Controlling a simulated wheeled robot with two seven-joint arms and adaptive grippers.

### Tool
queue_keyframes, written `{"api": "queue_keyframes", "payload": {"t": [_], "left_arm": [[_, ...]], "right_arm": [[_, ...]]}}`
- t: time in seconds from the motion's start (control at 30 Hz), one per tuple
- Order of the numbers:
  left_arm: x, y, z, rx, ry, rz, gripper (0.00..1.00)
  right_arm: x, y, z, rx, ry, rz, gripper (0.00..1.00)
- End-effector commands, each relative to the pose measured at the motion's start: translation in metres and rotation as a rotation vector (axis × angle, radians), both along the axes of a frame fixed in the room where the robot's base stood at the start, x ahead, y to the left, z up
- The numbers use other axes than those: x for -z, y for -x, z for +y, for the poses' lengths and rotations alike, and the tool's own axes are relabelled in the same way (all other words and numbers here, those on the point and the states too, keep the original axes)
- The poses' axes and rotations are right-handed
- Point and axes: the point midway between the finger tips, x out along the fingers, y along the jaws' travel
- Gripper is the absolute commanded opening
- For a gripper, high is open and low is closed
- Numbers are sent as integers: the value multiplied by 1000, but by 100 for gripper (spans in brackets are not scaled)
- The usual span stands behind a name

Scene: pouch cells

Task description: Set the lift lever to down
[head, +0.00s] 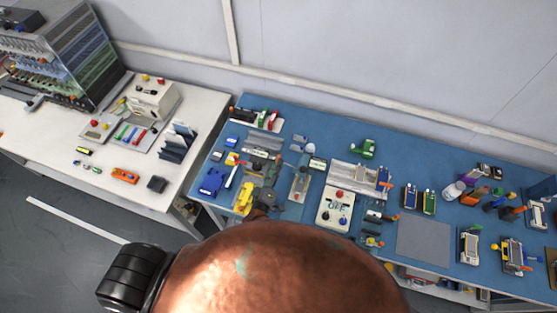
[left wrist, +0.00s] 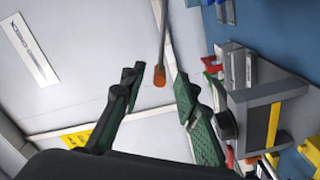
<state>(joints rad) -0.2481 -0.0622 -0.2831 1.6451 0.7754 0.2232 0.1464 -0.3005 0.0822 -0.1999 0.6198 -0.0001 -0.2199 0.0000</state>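In the left wrist view a thin grey rod with an orange tip (left wrist: 160,78), which looks like the lift lever, comes in from the top. Its tip lies between my left gripper's two green fingers (left wrist: 165,85). The fingers are spread, with a gap on both sides of the tip; I see no contact. In the head view my left gripper (head: 265,178) is over the left part of the blue table and hides part of the fixture there. Whether the lever stands up or down cannot be told. My right gripper is not in view.
In the left wrist view a grey device with a yellow stripe (left wrist: 270,120) stands close right of the fingers. In the head view a blue bin (head: 212,182), a control box with a red button (head: 336,208) and a grey mat (head: 424,242) are on the blue table (head: 290,125).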

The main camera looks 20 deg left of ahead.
Motion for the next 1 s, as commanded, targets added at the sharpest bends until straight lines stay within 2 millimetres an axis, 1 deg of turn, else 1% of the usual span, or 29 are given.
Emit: {"api": "queue_keyframes", "payload": {"t": [0.03,0.1,0.23,0.4,0.6,1.0], "left_arm": [[1,-9,-1,1,2,-1,29],[0,-19,-1,0,1,-2,29],[1,-31,-2,2,-1,0,29],[0,-37,-1,2,0,1,29],[0,-37,-2,2,-1,1,29],[0,-37,-1,2,-1,1,1]], "right_arm": [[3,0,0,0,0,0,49],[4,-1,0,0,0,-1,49],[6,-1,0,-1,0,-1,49],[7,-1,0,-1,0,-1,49],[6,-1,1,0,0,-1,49],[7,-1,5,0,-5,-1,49]]}}
